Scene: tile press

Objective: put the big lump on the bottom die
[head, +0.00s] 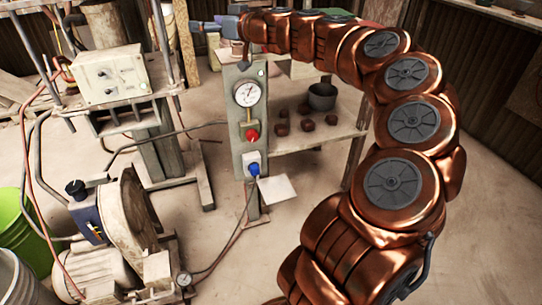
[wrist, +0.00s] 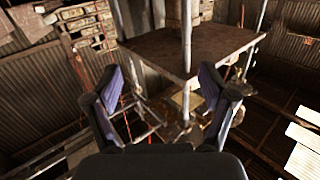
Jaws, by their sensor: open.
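Several reddish-brown lumps (head: 308,125) sit on a wooden shelf (head: 345,133) behind the press panel in the head view. They look close in size there, so I cannot tell which is the big one. My gripper (head: 205,26) is up at the top, left of the gauge panel and well above the lumps. In the wrist view my gripper (wrist: 160,82) has its two blue-grey fingers spread wide, with nothing between them. No lump is clear in the wrist view. The bottom die is not clearly visible; my arm covers part of the press.
A grey panel with a gauge (head: 246,94), a red knob (head: 252,135) and a blue knob (head: 254,169) stands mid-view. A dark pot (head: 322,97) shares the shelf. A motor-driven machine (head: 130,225) and green bin (head: 14,228) stand left. The wrist view shows a brown plate (wrist: 215,45) with posts.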

